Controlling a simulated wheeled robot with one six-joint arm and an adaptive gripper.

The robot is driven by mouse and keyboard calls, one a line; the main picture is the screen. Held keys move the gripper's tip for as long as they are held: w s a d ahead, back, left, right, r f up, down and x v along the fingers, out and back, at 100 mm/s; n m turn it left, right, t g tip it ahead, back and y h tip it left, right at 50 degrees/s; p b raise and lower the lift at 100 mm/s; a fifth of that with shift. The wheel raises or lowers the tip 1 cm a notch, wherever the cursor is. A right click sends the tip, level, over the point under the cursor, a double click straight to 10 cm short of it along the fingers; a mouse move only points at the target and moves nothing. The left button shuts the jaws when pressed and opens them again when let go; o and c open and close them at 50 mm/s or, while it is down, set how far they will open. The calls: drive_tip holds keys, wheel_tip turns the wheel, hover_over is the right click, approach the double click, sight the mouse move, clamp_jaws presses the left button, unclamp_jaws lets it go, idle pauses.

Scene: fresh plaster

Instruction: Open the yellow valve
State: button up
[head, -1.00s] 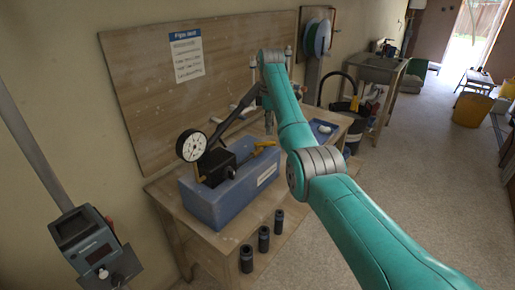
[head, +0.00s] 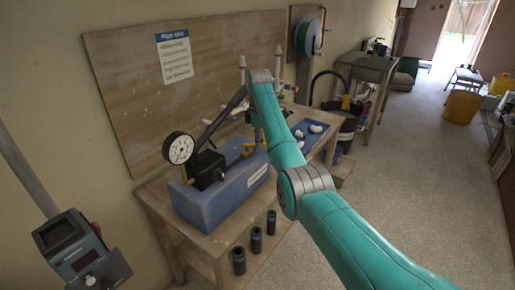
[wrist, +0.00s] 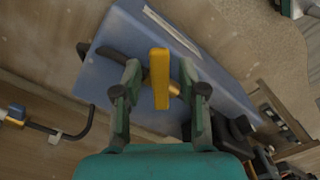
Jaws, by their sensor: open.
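The yellow valve handle (head: 248,150) is on the blue tank (head: 216,207) of a pump on the wooden bench, partly hidden by my arm in the head view. In the wrist view the yellow handle (wrist: 160,76) appears as an upright bar, with a brass-coloured stem beside it. My gripper (wrist: 160,72) is open, with one finger on each side of the handle in the picture. Gaps show between the handle and both fingers. I cannot tell how far the fingertips are from it in depth. My gripper is largely hidden behind the arm in the head view.
A white dial gauge (head: 178,148) and a black pump block (head: 206,170) with a long lever stand on the tank's left. A blue tray (head: 311,134) with white pieces lies behind. The floor at right is open.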

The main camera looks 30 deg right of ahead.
clamp_jaws()
drive_tip(key=n, duration=0.2)
drive_tip(key=w+n, duration=0.1)
drive_tip(key=n, duration=0.1)
drive_tip(key=w+n, duration=0.1)
drive_tip(key=n, duration=0.1)
drive_tip(key=shift+w+d+n, duration=0.15)
drive_tip(key=shift+w+n, duration=0.05)
drive_tip(key=shift+n, duration=0.1)
drive_tip(key=shift+w+r+n, duration=0.2)
drive_tip(key=shift+n, duration=0.6)
